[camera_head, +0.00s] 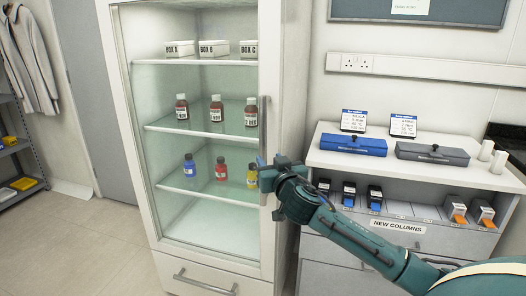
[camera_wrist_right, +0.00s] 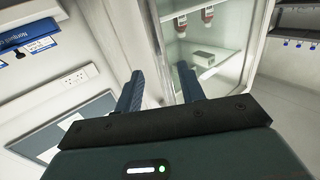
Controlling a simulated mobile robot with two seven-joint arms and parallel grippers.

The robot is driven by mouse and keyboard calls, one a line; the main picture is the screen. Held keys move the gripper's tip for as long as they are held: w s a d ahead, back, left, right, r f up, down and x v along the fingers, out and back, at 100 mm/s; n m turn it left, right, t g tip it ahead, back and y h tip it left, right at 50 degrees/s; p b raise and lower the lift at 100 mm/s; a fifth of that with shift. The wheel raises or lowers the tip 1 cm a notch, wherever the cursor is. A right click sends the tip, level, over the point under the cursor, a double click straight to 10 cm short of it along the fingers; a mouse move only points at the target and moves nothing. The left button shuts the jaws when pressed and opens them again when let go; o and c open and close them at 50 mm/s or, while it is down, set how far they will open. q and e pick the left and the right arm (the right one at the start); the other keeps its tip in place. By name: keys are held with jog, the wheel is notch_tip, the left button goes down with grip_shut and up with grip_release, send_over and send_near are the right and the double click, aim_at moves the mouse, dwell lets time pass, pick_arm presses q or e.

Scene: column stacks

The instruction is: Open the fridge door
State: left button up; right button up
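The fridge (camera_head: 284,70) is tall and white, with a glass door (camera_head: 215,150) that looks closed. A grey vertical handle (camera_head: 262,125) runs along the door's right edge. My left gripper is out of view.
Bottles and labelled boxes (camera_head: 214,48) stand on shelves behind the glass. A white drawer unit (camera_head: 395,225) with blue (camera_head: 352,145) and grey (camera_head: 432,153) cases stands right of the fridge. Open floor (camera_head: 75,245) lies to the left.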

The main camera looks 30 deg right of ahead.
aim_at(264, 152)
jog(key=x, duration=0.7)
jog(key=shift+f, duration=0.1)
jog(key=shift+c, duration=0.2)
grip_shut()
